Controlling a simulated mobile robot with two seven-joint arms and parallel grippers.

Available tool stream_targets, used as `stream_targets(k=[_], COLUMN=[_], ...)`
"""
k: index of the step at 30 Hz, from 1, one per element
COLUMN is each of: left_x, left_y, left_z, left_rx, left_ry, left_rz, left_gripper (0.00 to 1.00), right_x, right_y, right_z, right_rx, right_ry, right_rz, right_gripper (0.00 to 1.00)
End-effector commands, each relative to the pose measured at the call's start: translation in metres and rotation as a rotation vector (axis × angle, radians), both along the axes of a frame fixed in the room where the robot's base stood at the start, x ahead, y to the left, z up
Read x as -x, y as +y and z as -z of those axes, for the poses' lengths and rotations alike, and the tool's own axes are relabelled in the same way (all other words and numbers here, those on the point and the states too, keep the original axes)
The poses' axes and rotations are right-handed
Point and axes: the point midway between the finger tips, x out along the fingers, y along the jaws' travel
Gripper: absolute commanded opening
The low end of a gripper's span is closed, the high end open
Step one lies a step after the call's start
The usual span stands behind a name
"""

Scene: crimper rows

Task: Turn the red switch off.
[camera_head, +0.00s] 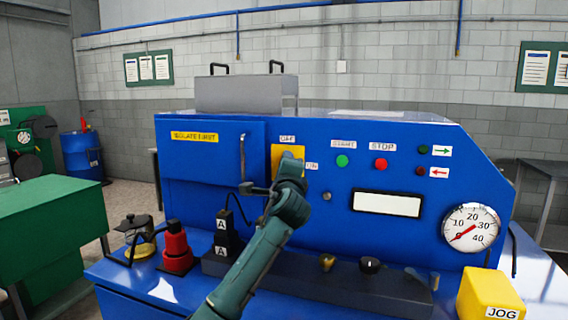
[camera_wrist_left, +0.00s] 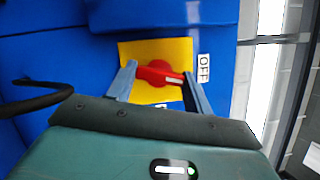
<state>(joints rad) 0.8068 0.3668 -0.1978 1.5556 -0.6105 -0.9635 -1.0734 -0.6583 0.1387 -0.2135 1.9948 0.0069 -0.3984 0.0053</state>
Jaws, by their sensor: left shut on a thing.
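The red switch (camera_wrist_left: 158,73) sits on a yellow plate (camera_wrist_left: 128,50) on the blue machine front. Its handle lies nearly along the line to the OFF label (camera_wrist_left: 204,68), slightly tilted, with its white mark at the OFF end. My left gripper (camera_wrist_left: 160,84) is shut on the handle, one finger at each end. In the head view my left gripper (camera_head: 289,160) covers the switch; the yellow plate (camera_head: 276,158), the OFF label (camera_head: 287,139) above and the ON label (camera_head: 312,166) to the right show around it. My right gripper is not in view.
The green START button (camera_head: 342,160) and red STOP button (camera_head: 381,164) are right of the switch. A door handle (camera_head: 243,158) sticks out on the left. A red knobbed part (camera_head: 176,247) and yellow JOG box (camera_head: 489,293) stand on the ledge below.

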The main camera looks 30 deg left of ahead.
Motion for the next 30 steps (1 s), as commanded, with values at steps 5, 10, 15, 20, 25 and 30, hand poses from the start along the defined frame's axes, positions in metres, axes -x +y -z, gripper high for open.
stream_targets(k=[5, 10, 15, 20, 25, 30], left_x=[-0.0004, -0.0004, -0.0003, -0.0003, -0.0003, -0.0003], left_y=[-0.0010, -0.0009, -0.0006, -0.0005, -0.0005, -0.0006], left_z=[-0.0023, -0.0020, -0.0018, -0.0015, -0.0013, -0.0013], left_rx=[0.130, 0.219, 0.274, 0.295, 0.304, 0.304], left_ry=[-0.028, -0.050, -0.064, -0.070, -0.072, -0.072], left_rz=[0.001, 0.001, 0.001, 0.002, 0.002, 0.002], left_gripper=[0.28, 0.28, 0.28, 0.28, 0.28, 0.28], right_x=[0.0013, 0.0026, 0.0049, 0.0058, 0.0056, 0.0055], right_y=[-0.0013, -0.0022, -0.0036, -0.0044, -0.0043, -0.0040], right_z=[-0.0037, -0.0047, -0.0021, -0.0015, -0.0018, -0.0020], right_rx=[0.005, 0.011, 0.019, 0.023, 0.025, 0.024], right_ry=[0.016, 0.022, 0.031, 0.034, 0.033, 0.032], right_rz=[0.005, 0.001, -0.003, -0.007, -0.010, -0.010], right_gripper=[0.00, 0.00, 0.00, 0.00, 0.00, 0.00])
